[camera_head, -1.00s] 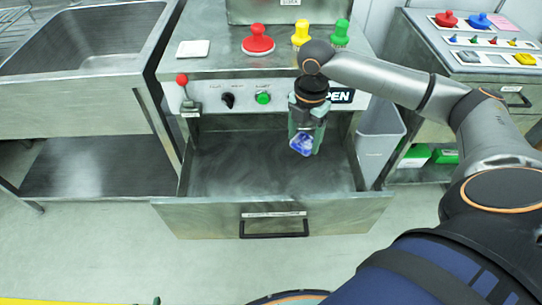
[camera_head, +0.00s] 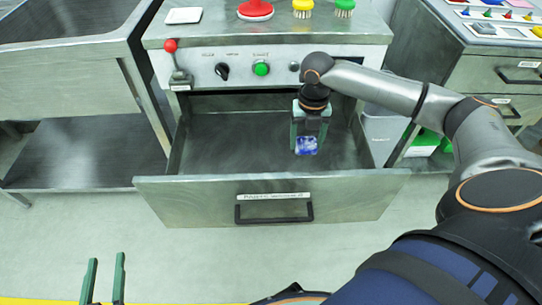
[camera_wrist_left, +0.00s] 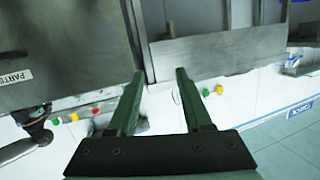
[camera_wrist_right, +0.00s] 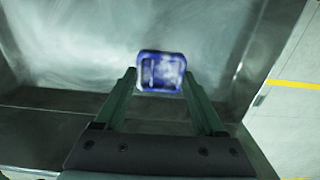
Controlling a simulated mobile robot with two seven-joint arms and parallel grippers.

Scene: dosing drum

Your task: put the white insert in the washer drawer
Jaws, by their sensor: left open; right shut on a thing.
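The washer drawer (camera_head: 190,203) is pulled open below the control panel; its grey metal floor is mostly bare. My right gripper (camera_head: 308,138) points down over the right part of the open drawer. It is shut on a small blue-and-white block (camera_head: 307,146), which also shows between the fingertips in the right wrist view (camera_wrist_right: 161,72). I cannot tell whether the block touches the drawer floor. My left gripper (camera_head: 104,259) is open and empty, low at the left in front of the drawer. A flat white square piece (camera_head: 183,15) lies on the machine top.
A red-tipped lever (camera_head: 170,46) is at the panel's left. A sink bench (camera_head: 70,80) stands left; a grey bin (camera_head: 384,130) stands right.

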